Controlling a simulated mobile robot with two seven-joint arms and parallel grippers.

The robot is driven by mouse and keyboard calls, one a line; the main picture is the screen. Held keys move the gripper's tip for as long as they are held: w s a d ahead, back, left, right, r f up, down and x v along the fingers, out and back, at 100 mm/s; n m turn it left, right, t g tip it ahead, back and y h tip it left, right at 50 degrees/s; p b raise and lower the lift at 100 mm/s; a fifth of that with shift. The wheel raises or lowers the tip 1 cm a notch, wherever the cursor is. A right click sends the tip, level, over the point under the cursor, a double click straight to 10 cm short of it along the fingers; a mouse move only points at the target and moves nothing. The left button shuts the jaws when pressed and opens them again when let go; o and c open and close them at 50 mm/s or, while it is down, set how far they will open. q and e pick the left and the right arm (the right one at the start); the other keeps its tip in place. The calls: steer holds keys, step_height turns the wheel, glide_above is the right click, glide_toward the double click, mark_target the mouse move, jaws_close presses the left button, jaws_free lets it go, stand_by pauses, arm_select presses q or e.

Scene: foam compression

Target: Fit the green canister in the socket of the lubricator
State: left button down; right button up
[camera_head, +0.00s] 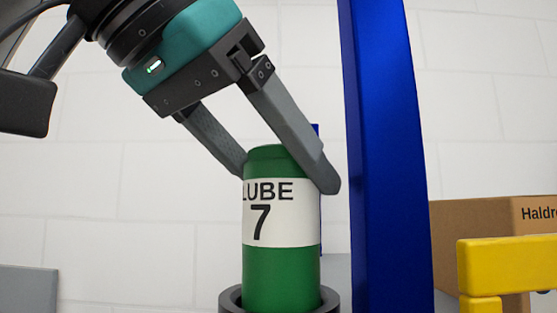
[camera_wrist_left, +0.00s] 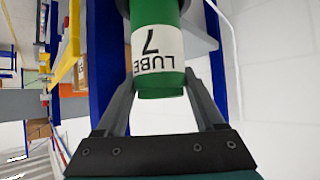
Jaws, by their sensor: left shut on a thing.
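The green canister (camera_head: 280,268) has a white label reading "LUBE 7" and stands upright in the head view. Its lower end is inside the dark ring-shaped socket (camera_head: 231,298) of the lubricator at the bottom of the view. How deep it sits is cut off by the picture edge. My left gripper (camera_head: 285,176) comes from the upper left, tilted, and is shut on the canister's upper part, one finger on each side. In the left wrist view the canister (camera_wrist_left: 157,50) is between the fingers, its far end at the dark socket rim. My right gripper is not in view.
A blue post (camera_head: 385,150) stands close to the right of the canister. A cardboard box (camera_head: 448,240) and a yellow bar (camera_head: 510,262) are at the lower right. A white block wall is behind. The space left of the canister looks clear.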

arm_select(q)
steer(key=shift+f+b, duration=0.85)
steer(key=shift+f, duration=0.45)
stand_by(0.4)
jaws_free()
steer(key=shift+a, duration=0.1)
steer(key=shift+s+a+r+p, duration=0.15)
steer(key=shift+s+r+p, duration=0.05)
steer(key=shift+r+p, duration=0.2)
steer(key=p+v, duration=0.6)
steer(key=v, duration=0.8)
steer(key=shift+a, duration=0.25)
